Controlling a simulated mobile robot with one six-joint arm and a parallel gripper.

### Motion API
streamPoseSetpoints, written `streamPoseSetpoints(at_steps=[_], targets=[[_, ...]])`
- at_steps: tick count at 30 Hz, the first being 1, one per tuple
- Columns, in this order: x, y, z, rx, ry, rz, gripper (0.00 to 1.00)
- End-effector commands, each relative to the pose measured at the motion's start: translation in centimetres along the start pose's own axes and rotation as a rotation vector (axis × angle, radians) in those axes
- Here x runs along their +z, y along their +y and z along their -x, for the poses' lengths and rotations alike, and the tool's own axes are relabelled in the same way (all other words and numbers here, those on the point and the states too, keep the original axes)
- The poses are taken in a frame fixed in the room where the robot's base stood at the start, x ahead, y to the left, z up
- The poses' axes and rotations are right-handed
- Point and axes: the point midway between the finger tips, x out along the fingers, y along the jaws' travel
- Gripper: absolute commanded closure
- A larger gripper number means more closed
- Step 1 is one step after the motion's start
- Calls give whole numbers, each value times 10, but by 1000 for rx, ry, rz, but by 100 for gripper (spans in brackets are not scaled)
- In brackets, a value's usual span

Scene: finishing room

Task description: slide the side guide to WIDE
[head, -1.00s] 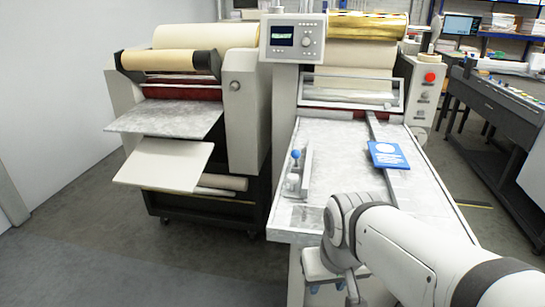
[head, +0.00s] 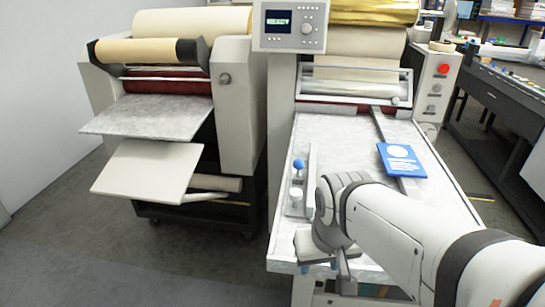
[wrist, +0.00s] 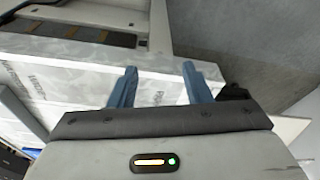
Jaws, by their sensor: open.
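The side guide (head: 309,170) is a thin grey upright rail at the left of the grey feed table (head: 345,140). A round blue knob (head: 298,164) and a white round knob (head: 296,195) stand just left of it. My gripper (wrist: 159,84) is open and empty, its two blue fingers apart in the wrist view. In the head view it is at the table's front edge, nearer me and right of the guide, partly hidden by my wrist. The wrist view shows a pale edge with lettering and a dark strip with yellowish marks (wrist: 85,32).
A control panel (head: 290,26) with a green-lit display rises behind. Another roller machine (head: 165,80) with trays stands left. The table's middle is clear.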

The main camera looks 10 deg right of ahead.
Motion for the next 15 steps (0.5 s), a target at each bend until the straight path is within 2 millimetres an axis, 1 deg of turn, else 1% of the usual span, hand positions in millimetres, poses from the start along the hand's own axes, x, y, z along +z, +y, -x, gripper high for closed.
streamPoseSetpoints(at_steps=[1, 2, 5, 8, 10, 15], targets=[[-5, 0, 3, 0, -4, -25, 51], [-9, 0, 5, -1, -8, -48, 49], [-32, 0, 15, 1, -33, -192, 48], [-66, 0, 28, 13, -70, -427, 48], [-94, 0, 35, 29, -98, -620, 48], [-157, 0, 45, 91, -158, -1083, 48]])
